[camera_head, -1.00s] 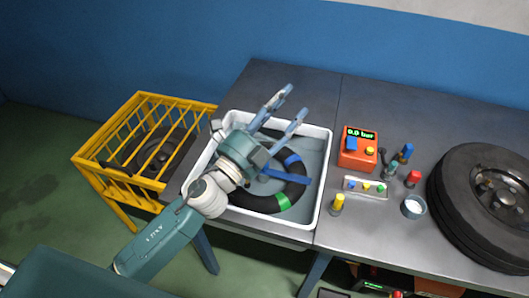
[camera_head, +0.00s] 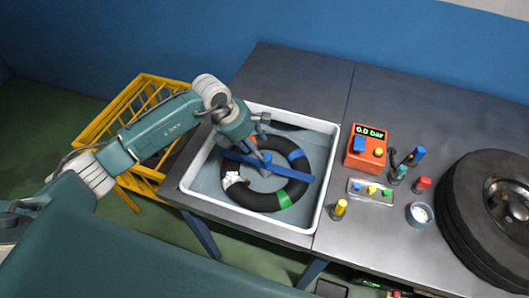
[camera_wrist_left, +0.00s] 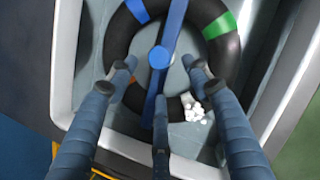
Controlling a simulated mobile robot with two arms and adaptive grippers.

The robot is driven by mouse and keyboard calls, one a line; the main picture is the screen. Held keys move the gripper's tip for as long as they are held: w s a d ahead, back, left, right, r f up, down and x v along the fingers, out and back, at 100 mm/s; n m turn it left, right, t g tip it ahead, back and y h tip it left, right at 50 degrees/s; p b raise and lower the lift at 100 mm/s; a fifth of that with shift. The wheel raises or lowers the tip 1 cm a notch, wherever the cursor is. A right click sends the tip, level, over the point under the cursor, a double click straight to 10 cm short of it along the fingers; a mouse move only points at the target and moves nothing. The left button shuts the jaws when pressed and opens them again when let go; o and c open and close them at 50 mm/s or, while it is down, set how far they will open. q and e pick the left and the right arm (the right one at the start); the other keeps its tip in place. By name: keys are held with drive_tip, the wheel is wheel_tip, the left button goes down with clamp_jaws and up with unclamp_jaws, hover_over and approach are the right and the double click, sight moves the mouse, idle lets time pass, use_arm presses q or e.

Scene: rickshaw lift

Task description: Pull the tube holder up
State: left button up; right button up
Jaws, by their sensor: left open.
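The tube holder is a blue bar (camera_head: 297,175) lying across a black inner tube (camera_head: 262,201) in a white tub (camera_head: 331,165). The tube has blue and green bands. In the left wrist view the bar, with its round hub (camera_wrist_left: 159,57), runs up and down between my fingers. My left gripper (camera_head: 263,162) points down over the middle of the bar. It is open, with fingers on both sides of the bar (camera_wrist_left: 161,78); I cannot tell whether they touch it. My right gripper is not in view.
A white clump (camera_head: 232,180) shows on the tube's left side. A yellow crate (camera_head: 140,95) stands left of the table. To the right are an orange gauge box (camera_head: 366,148) reading 0.0 bar, small bottles, a small tray (camera_head: 371,191), a cup (camera_head: 419,214) and a large wheel (camera_head: 475,225).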

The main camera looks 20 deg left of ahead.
use_arm(q)
drive_tip(key=p, duration=0.1)
hover_over(266, 167)
drive_tip(key=f, duration=0.7)
drive_tip(key=shift+w+a, duration=0.25)
drive_tip(key=shift+a, duration=0.15)
